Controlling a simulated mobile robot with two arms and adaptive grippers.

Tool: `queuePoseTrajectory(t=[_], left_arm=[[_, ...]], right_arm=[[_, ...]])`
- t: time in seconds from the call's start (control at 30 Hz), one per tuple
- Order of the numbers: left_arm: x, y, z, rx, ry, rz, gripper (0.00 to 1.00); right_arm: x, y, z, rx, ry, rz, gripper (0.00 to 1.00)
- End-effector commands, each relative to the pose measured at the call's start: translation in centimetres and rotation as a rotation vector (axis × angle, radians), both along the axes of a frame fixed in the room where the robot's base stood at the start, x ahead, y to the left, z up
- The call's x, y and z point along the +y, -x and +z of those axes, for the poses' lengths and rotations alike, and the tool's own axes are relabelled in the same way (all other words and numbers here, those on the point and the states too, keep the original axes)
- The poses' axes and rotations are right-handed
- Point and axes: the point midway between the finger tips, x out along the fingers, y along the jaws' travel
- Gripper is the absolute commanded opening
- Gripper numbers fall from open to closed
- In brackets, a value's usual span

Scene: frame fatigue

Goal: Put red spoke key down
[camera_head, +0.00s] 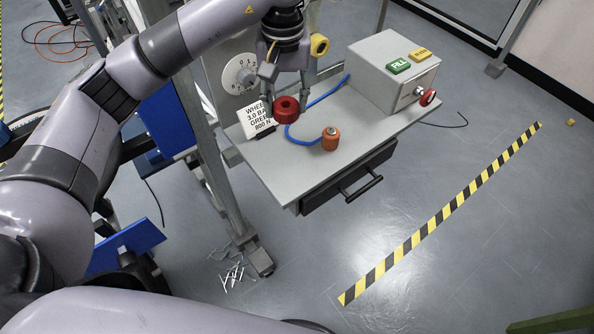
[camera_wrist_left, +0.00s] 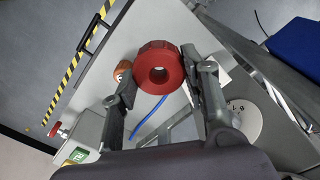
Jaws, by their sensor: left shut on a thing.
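The red spoke key (camera_head: 286,112) is a thick red ring with a hole in its middle. My left gripper (camera_head: 288,94) is shut on it, one finger on each side, over the grey bench top (camera_head: 265,168). In the left wrist view, the red spoke key (camera_wrist_left: 160,48) shows between the fingertips. I cannot tell whether its underside touches the bench. My right gripper is not in view.
A white sign (camera_head: 257,113) stands left of the key. A grey control box (camera_head: 385,72) occupies the back right. The bench's front strip is clear.

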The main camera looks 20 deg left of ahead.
Motion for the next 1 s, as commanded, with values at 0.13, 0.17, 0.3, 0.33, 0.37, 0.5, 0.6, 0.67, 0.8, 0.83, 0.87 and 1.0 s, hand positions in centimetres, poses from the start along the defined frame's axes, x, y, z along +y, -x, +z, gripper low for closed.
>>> queuePoseTrajectory(t=[0.13,0.17,0.3,0.33,0.37,0.5,0.6,0.67,0.8,0.83,0.87,1.0], left_arm=[[-0.5,-0.9,0.0,0.012,0.004,0.028,0.08],[-0.5,-1.0,-0.4,0.015,0.005,0.029,0.08],[-0.5,-0.8,-3.2,0.020,0.003,0.032,0.08],[-0.4,-0.8,-3.9,0.021,0.002,0.032,0.08],[-0.4,-0.8,-4.7,0.021,0.002,0.032,0.08],[-0.4,-0.8,-8.4,0.019,0.002,0.031,0.08],[-0.4,-0.7,-11.0,0.018,0.002,0.032,0.08],[-0.5,-0.8,-12.3,0.018,0.003,0.032,0.08],[-0.5,-0.9,-14.4,0.014,0.003,0.031,0.08],[-0.4,-0.9,-14.7,0.013,0.003,0.031,0.08],[-0.4,-0.9,-14.9,0.013,0.003,0.032,0.08],[-0.4,-0.9,-15.9,0.013,0.003,0.030,0.08]], right_arm=[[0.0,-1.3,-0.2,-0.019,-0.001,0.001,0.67],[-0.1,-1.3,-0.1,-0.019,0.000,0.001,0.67],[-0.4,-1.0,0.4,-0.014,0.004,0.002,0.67],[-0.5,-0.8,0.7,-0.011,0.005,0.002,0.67],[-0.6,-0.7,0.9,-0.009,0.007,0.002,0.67],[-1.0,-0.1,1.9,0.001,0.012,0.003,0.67],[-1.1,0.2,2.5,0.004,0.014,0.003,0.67],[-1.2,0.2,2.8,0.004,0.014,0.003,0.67],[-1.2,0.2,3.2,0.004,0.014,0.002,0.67],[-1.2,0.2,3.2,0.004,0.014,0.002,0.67],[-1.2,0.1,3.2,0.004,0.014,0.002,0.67],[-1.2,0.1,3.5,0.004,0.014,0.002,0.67]])
